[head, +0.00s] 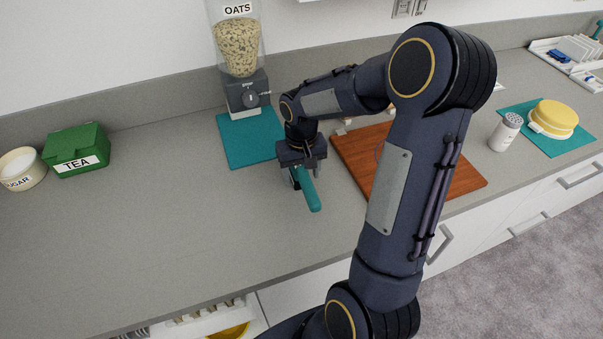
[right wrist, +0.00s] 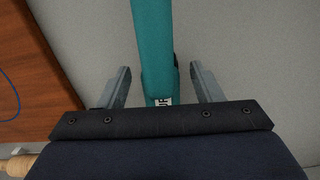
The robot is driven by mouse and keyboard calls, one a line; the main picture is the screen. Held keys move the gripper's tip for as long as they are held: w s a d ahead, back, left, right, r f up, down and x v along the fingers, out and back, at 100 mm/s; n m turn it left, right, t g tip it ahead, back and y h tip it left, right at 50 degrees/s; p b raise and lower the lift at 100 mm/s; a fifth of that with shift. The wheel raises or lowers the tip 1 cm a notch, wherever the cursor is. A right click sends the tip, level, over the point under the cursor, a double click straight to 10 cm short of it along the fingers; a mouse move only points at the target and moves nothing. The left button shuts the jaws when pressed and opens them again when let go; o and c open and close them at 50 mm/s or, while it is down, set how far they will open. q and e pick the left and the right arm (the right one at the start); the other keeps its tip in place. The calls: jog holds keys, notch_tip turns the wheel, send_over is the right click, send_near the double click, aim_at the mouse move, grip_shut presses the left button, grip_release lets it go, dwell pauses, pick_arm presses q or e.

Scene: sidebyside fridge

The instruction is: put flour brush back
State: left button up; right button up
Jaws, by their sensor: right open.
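The flour brush (head: 312,196) shows as a teal handle lying on the grey counter below my right gripper. In the right wrist view the teal brush (right wrist: 154,45) runs between the two fingers, with a partly hidden white label near the palm. My right gripper (head: 304,174) is open, its fingers on either side of the brush with a gap visible on both sides. The brush's head end is hidden under the gripper. My left gripper is not in view.
A wooden board (head: 455,185) lies right of the brush. A teal mat (head: 240,150) bears the oats dispenser (head: 238,50). A green tea box (head: 77,150) stands left. A shaker (head: 505,132) and a yellow-lidded container (head: 555,117) stand right. The counter left of the brush is clear.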

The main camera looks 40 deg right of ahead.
jog(key=r, duration=0.3)
jog(key=r+b, duration=0.1)
jog(key=r, duration=0.2)
jog(key=shift+d+r, duration=0.2)
jog(key=shift+r, duration=0.05)
jog(key=s+a+r+n+t+y, duration=0.2)
jog(key=s+a+t, duration=0.3)
jog(key=s+a, duration=0.9)
jog(key=s+r+y, duration=0.1)
jog(key=s, duration=0.2)
jog(key=shift+s+r+n+t+y, duration=0.15)
jog(key=shift+r+n+t+y, duration=0.15)
jog(key=shift+r+y, duration=0.1)
jog(key=shift+c, duration=0.3)
